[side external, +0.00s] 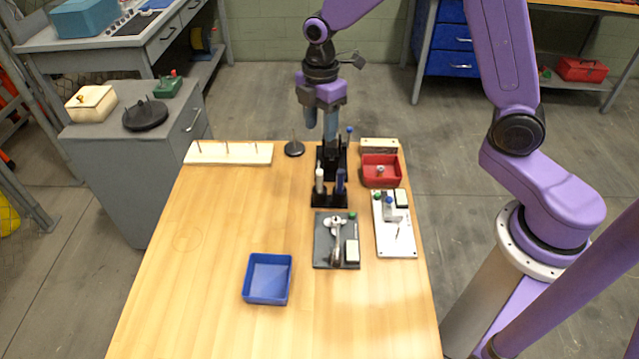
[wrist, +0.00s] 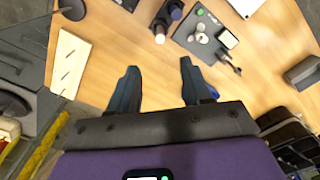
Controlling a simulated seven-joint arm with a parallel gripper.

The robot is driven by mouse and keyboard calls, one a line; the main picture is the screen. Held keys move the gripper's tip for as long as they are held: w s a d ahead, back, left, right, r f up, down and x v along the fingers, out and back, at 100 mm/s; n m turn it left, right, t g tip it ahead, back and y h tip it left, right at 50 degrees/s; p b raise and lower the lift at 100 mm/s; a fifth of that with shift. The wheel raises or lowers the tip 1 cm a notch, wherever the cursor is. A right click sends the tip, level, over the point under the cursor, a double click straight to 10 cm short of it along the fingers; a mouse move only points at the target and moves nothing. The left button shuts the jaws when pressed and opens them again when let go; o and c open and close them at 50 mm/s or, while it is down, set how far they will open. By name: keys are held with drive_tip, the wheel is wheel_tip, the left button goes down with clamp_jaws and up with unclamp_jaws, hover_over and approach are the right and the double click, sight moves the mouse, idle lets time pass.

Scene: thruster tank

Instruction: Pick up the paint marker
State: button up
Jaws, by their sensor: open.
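A white marker-like cylinder (side external: 319,178) and a dark blue one (side external: 340,181) stand upright in a black rack (side external: 328,200) on the wooden table. I cannot tell for sure which is the paint marker. The white one (wrist: 159,34) and the dark one (wrist: 176,10) also show at the top of the wrist view, ahead of my fingers. My gripper (side external: 320,133) is open, points down and is empty. It is above the far part of the table, behind the two cylinders and apart from them. In the wrist view its fingers (wrist: 158,66) have bare table between them.
A blue-topped post (side external: 349,133) stands close beside my gripper. A red bin (side external: 381,171) and white fixture board (side external: 397,240) are to the right. A grey fixture plate (side external: 324,257) and blue tray (side external: 267,279) are nearer. A pegged white board (side external: 228,153) is left. The table's left side is clear.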

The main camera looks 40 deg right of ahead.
approach(319, 180)
drive_tip(key=f, duration=0.3)
drive_tip(key=d+f, duration=0.1)
drive_tip(key=f, duration=0.1)
drive_tip(key=shift+w, duration=0.25)
drive_tip(key=shift+a+f, duration=0.15)
drive_tip(key=shift+f, duration=2.9)
clamp_jaws()
